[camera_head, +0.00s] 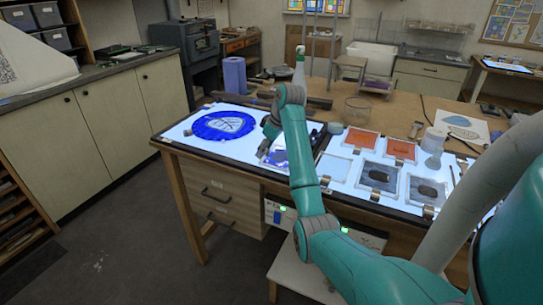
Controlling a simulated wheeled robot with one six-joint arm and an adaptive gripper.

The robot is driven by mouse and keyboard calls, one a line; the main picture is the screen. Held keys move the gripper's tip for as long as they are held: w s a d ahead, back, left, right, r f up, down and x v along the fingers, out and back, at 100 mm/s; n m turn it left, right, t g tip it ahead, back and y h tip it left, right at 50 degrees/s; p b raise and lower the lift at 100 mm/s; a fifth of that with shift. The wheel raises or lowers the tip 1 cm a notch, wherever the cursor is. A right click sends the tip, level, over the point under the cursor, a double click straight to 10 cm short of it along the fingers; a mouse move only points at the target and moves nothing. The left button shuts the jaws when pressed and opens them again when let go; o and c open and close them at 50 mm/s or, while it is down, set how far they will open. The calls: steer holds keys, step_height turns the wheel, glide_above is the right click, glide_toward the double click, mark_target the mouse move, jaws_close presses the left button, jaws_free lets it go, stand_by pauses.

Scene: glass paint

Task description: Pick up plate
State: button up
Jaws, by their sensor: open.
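A round blue plate (225,125) with a pale leaf design lies flat on the left lit panel of the worktable. My gripper (264,151) is open, low over the same panel, to the right of and nearer than the round plate and apart from it. A small blue-and-white painted piece (275,160) lies beside or under my gripper, partly hidden by my arm. I cannot tell whether the gripper touches it.
Several framed panes, including an orange one (360,139) and a dark one (379,176), lie on the right lit panel. A clear jar (357,111), a white bottle (299,71) and a blue roll (234,75) stand behind. The left panel's near-left corner is clear.

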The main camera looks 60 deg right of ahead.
jaws_close()
steer(key=shift+r, duration=0.1)
stand_by(0.3)
